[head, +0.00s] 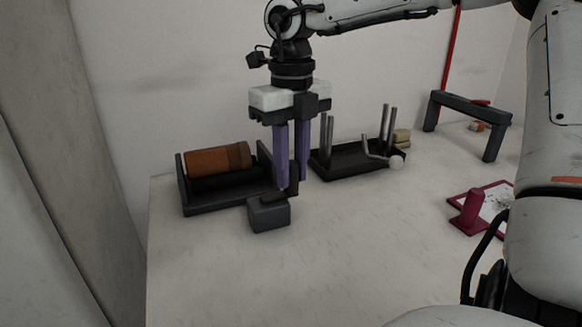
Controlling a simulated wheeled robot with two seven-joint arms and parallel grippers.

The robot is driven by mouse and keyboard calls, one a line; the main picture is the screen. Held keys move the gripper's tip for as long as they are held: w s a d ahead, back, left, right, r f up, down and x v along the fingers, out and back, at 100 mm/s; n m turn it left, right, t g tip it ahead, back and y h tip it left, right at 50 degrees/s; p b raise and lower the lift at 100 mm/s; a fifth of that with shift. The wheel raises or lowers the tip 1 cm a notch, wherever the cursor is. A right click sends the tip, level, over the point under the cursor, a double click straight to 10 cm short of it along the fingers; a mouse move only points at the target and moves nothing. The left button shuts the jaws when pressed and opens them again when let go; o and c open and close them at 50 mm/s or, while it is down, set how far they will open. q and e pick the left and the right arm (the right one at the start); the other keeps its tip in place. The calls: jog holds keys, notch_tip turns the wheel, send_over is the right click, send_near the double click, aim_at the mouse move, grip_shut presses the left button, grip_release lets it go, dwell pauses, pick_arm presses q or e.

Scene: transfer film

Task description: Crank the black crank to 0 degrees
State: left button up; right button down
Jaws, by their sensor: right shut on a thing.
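A brown roll (215,159) lies across a black stand (188,192) with upright end plates, at the left of the table. The black crank (293,181) is at the stand's right end, largely hidden by my fingers. My right gripper (292,186) points straight down there, its two purple fingers shut on the crank's dark handle part. A dark grey block (268,214) sits just in front of the fingertips; I cannot tell whether it joins the crank. The crank's exact angle cannot be read. My left gripper is not in view.
A black tray (352,160) with upright metal rods and a bent rod with a pale ball (396,162) is close on the right. A black arch (468,104) and a magenta stand (469,212) are farther right. The front of the white table (330,260) is clear.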

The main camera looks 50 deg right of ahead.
dwell(0.3)
jog(key=c, duration=1.5)
grip_release()
jog(key=shift+c, duration=0.2)
notch_tip(320, 180, up, 9)
jog(key=shift+r+p, duration=0.1)
jog(key=shift+p, duration=0.6)
jog(key=shift+r, duration=0.6)
